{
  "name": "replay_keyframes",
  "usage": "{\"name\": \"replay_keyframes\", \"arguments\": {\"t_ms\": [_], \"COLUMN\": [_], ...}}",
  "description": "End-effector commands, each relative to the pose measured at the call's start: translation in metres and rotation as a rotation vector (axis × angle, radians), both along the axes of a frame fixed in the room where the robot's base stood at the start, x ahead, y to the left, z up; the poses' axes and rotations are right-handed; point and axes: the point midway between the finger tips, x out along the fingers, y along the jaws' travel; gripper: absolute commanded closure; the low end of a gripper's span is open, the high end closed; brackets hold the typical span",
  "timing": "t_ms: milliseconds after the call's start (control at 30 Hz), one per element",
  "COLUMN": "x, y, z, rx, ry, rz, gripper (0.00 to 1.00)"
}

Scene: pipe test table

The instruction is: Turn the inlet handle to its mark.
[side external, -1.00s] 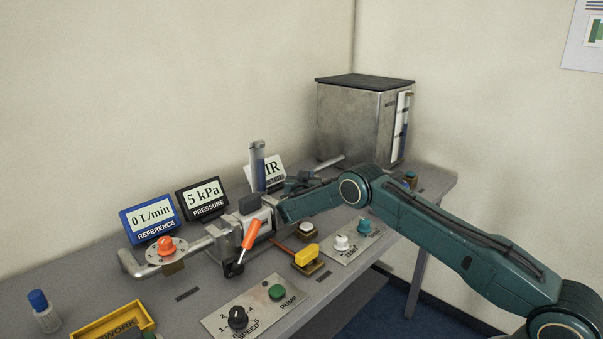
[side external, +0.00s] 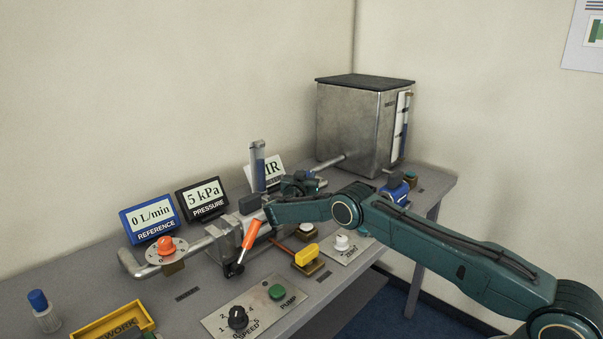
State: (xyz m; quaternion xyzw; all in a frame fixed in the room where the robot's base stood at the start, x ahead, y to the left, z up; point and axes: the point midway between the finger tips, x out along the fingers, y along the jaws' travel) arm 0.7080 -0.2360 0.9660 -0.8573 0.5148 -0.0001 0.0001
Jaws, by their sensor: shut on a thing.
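My gripper (side external: 311,179) is at the pipe behind my wrist link, on the tank side of the clear upright tube. It is small and partly covered, and its fingertips do not show clearly. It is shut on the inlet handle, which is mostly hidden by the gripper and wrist. Only a small bluish bit shows there. The handle's mark cannot be made out, so I cannot tell how the handle stands to it.
A metal tank (side external: 350,125) stands at the back right. An orange lever (side external: 250,234), an orange knob (side external: 165,245), a yellow handle (side external: 306,255) and a blue fitting (side external: 397,188) are around the pipe and arm. A speed and pump panel (side external: 255,305) lies in front.

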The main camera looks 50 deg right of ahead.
Motion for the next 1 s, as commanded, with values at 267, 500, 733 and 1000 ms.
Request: {"name": "replay_keyframes", "arguments": {"t_ms": [267,500,733,1000], "x": [0.0000,0.0000,0.0000,0.0004], "y": [-0.0007,-0.0004,-0.0004,-0.0001], "z": [0.0003,0.0002,0.0000,0.0005], "rx": [0.000,0.000,0.000,-0.001], "ry": [0.000,0.000,0.001,0.002], "rz": [0.000,0.000,0.008,0.048], "gripper": [0.55,0.55,0.55,0.55]}}
